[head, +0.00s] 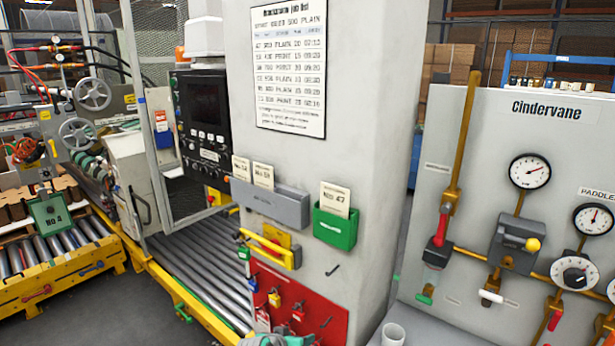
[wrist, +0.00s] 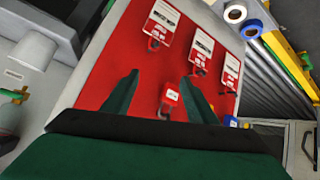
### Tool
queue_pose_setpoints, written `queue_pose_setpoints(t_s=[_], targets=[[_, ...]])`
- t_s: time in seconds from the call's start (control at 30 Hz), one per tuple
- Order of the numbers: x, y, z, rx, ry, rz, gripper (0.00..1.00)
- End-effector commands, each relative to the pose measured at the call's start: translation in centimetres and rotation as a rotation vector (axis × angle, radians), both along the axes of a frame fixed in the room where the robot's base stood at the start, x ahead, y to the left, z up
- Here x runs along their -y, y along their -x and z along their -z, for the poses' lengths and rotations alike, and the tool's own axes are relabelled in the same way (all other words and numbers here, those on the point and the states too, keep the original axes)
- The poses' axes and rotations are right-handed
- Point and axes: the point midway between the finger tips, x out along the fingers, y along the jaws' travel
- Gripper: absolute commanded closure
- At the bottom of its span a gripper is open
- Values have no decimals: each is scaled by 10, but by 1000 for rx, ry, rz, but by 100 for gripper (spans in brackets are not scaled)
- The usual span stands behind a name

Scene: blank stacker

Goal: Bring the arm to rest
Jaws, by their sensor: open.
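In the wrist view my gripper (wrist: 160,82) shows as two dark green fingers, spread apart with nothing held between them. They point at a red board (wrist: 110,45) carrying white tags and small red padlocks. One red padlock (wrist: 172,98) shows between the fingers, beyond them; I cannot tell how far. In the head view the red board (head: 327,318) is low on a pale grey pillar (head: 365,140). Something pale and green at that view's bottom edge may be part of my arm, mostly cut off.
Above the board are a grey tray (head: 275,207), a green card holder (head: 336,228) and a yellow bar (head: 268,249). A roller conveyor (head: 190,270) runs left of the pillar. The Cindervane panel (head: 465,120) and a white cup (head: 393,334) are at right.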

Motion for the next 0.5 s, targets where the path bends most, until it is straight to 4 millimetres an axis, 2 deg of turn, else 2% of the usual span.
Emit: queue_pose_setpoints(t_s=[0.03, 0.2, 0.5], targets=[[12, 11, 16, 9, 20, -14, 48], [38, 45, 51, 54, 64, -77, 48], [69, 121, 100, 125, 112, -193, 48]])
